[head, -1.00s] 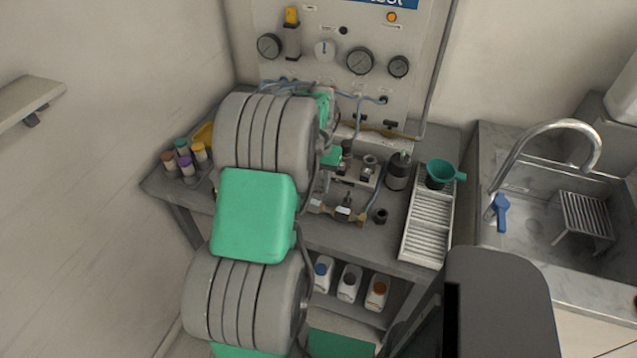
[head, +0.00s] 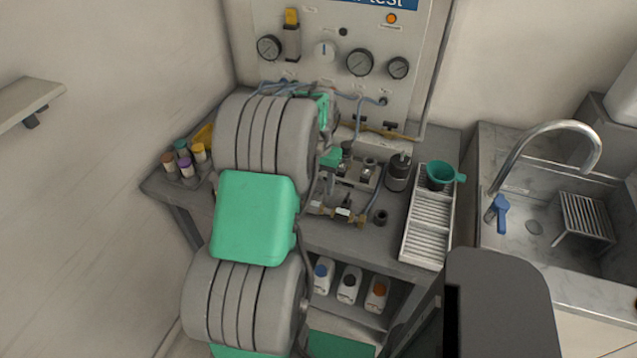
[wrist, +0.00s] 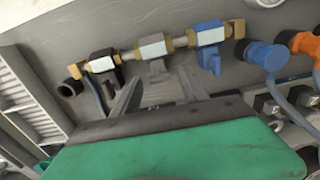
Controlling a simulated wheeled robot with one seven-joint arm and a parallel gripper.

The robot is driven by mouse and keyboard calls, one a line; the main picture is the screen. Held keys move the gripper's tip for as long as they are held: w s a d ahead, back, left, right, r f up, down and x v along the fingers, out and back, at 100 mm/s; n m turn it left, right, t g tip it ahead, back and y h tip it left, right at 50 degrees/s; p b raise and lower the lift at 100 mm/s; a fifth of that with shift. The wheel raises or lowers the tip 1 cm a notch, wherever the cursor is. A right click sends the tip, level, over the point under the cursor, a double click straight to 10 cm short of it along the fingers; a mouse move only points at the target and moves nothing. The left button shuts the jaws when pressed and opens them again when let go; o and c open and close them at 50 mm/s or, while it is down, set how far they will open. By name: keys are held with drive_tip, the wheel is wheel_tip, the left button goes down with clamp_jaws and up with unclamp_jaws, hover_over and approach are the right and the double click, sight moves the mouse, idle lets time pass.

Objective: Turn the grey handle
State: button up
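The grey handle (wrist: 157,72) sits in the middle of a row of small valves with brass fittings, at the top of the wrist view. A black-handled valve (wrist: 104,68) is to its left and a blue-handled valve (wrist: 211,58) to its right. My gripper (wrist: 158,82) is open, with one finger on each side of the grey handle. I cannot tell whether either finger touches it. In the head view my own arm hides the gripper and the grey handle. Part of the valve row (head: 343,211) shows there beside the arm.
A slatted tray (head: 427,225) with a green funnel (head: 441,174) is on the bench, right of the valves. A gauge panel (head: 345,95) stands behind. A blue connector (wrist: 262,54) and an orange one (wrist: 300,42) are close to the right in the wrist view.

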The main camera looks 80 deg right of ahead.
sight(318, 188)
wheel_tip(318, 188, up, 8)
drive_tip(key=shift+f+b, duration=0.1)
drive_tip(key=shift+b, duration=0.3)
idle(0.4)
